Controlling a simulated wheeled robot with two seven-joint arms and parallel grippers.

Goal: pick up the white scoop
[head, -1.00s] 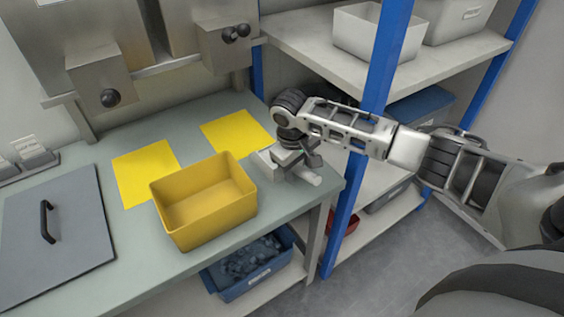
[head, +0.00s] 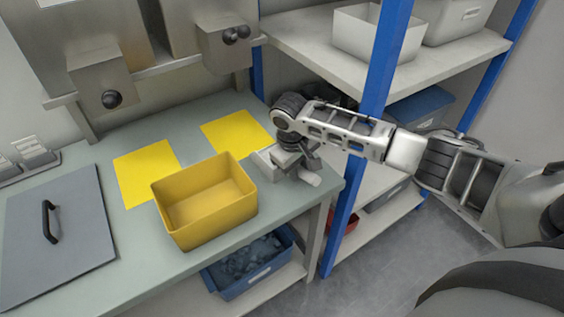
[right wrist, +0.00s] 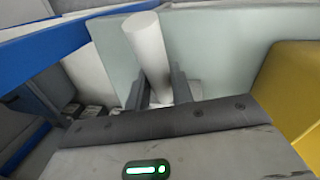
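The white scoop lies near the right end of the grey-green workbench (head: 115,275), right of the yellow bin (head: 205,205). Its pale handle end (head: 310,179) sticks out toward the bench's right edge. My right gripper (head: 292,166) is down at the scoop and covers its middle in the head view. In the right wrist view, the round white handle (right wrist: 147,45) runs between the two dark fingers of my right gripper (right wrist: 159,88). The fingers stand close on both sides; whether they press on it I cannot tell. My left gripper is not in view.
A blue shelf post (head: 383,60) stands just right of the bench, close to my right forearm. Two yellow sheets (head: 146,172) lie flat behind the bin. A grey panel with a black handle (head: 60,235) covers the left. A blue crate (head: 250,275) sits below.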

